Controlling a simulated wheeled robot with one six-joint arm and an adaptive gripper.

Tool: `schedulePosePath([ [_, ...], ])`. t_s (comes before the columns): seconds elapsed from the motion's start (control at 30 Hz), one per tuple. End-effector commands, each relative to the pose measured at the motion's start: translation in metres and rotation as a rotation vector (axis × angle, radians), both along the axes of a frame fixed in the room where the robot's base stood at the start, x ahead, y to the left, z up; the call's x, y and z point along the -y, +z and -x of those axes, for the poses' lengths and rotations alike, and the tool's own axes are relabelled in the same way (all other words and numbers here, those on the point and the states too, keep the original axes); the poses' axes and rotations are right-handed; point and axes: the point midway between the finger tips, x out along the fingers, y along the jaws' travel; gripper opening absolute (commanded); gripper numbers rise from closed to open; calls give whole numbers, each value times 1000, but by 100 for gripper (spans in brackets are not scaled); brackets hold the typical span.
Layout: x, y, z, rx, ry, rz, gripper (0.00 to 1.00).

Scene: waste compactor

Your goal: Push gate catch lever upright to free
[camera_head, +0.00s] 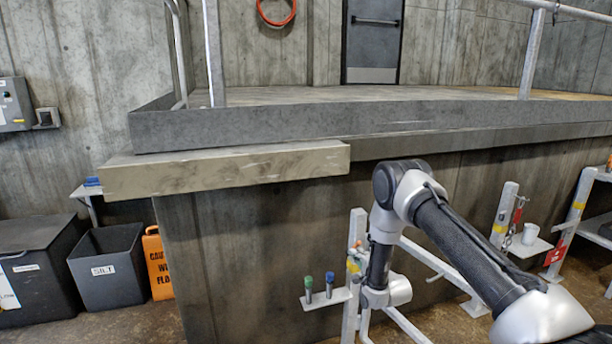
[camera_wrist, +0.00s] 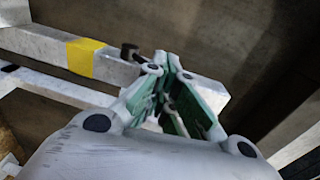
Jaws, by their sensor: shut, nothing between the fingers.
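My gripper (camera_wrist: 160,68) is shut and empty in the wrist view. Its fingertips are close to the end of a pale metal post (camera_wrist: 45,45) with a yellow band (camera_wrist: 86,57). A small dark peg-like part (camera_wrist: 129,52) stands on the post just left of the fingertips; I cannot tell whether it is the catch lever or whether the fingers touch it. In the head view the white gate post (camera_head: 349,300) stands left of my wrist, with a small orange part (camera_head: 357,245) near its top. My fingers are hidden there.
A small shelf (camera_head: 325,300) with green-topped and blue-topped cylinders sticks out left of the post. White gate rails run behind my arm. Another post (camera_head: 503,213) with a red part and a cup stands right. A concrete ledge (camera_head: 225,170) overhangs above left.

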Motion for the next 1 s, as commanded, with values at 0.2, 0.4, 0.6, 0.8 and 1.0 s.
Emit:
schedulePosePath([
  [0.2,-2,0,-5,2,0,-1,0],
  [0.4,-3,0,-8,2,0,-1,0],
  [0.6,-4,0,-12,1,0,0,0],
  [0.8,-5,0,-16,2,0,-1,0],
  [1.0,-7,0,-20,2,0,-1,0],
])
